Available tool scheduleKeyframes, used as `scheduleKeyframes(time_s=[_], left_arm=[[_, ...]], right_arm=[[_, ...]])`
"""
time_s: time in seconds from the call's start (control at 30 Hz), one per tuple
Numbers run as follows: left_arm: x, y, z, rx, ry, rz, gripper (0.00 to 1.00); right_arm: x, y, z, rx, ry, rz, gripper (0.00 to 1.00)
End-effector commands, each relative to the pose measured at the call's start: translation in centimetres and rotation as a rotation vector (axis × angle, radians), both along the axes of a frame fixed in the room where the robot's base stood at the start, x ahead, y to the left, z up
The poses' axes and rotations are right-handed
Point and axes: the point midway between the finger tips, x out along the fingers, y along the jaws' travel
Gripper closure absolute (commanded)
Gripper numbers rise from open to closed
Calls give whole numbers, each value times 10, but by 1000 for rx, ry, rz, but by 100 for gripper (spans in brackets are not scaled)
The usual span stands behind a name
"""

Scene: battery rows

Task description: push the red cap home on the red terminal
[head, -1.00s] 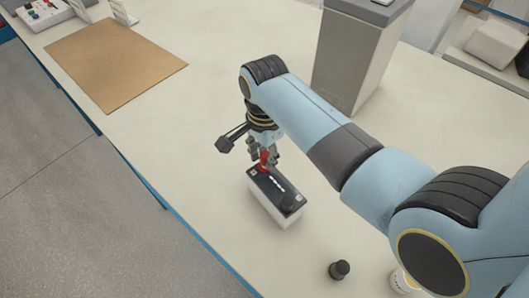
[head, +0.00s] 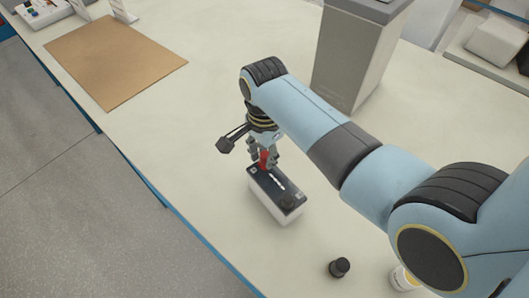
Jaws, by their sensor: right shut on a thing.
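The battery (head: 275,205), a white box with a dark top, stands on the table below my right gripper. A black terminal or cap (head: 287,200) sits at the near end of its top. My right gripper (head: 264,163) points down over the far end of the battery. It is shut on the red cap (head: 264,157), which shows between its fingers. The red terminal is hidden under the cap and fingers, so I cannot tell how far the cap is seated. My left gripper is out of view.
A loose black cap (head: 339,268) stands on the table at the front, with a white and yellow container (head: 404,279) to its right. A grey box-like column (head: 359,58) stands behind my right arm. A brown mat (head: 113,62) lies at the far left. The table left of the battery is clear.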

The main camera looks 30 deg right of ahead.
Motion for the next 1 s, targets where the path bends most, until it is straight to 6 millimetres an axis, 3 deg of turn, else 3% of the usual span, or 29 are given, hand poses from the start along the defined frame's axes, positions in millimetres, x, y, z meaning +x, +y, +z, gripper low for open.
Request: scheduleKeyframes(time_s=[0.8, 0.83, 1.0], left_arm=[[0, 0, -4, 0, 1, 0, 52], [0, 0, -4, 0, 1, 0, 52], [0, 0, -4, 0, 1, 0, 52]], right_arm=[[0, 0, -7, 0, 0, 0, 88], [0, 0, -7, 0, 1, 0, 72], [0, 0, -7, 0, 0, 0, 50]])
